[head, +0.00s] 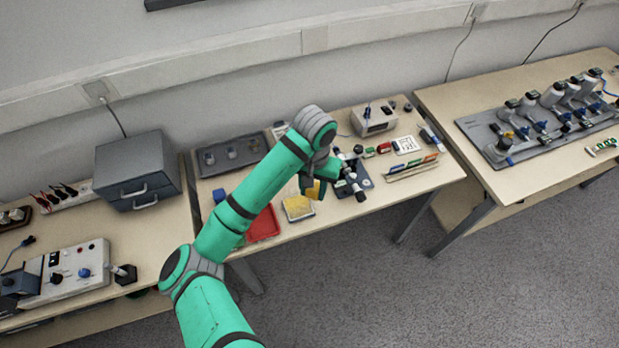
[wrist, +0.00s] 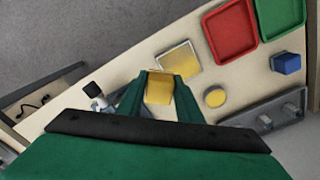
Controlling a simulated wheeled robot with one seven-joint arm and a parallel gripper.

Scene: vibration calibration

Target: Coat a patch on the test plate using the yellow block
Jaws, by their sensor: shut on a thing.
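My gripper (wrist: 160,97) is shut on the yellow block (wrist: 158,88), which shows between its green fingers in the wrist view. The block also shows in the head view (head: 315,190), hanging from my gripper (head: 312,183) over the middle table. A light square plate with a yellow face, which looks like the test plate (head: 298,207), lies just left of the block near the table's front edge. The height of the block above the table is hard to tell.
A red tray (head: 263,225) lies left of the plate, with a green tray (wrist: 279,15) beside it. A round yellow piece (wrist: 215,97) and a blue block (wrist: 286,63) are nearby. A dark-based microscope-like device (head: 352,182) stands close right of my gripper.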

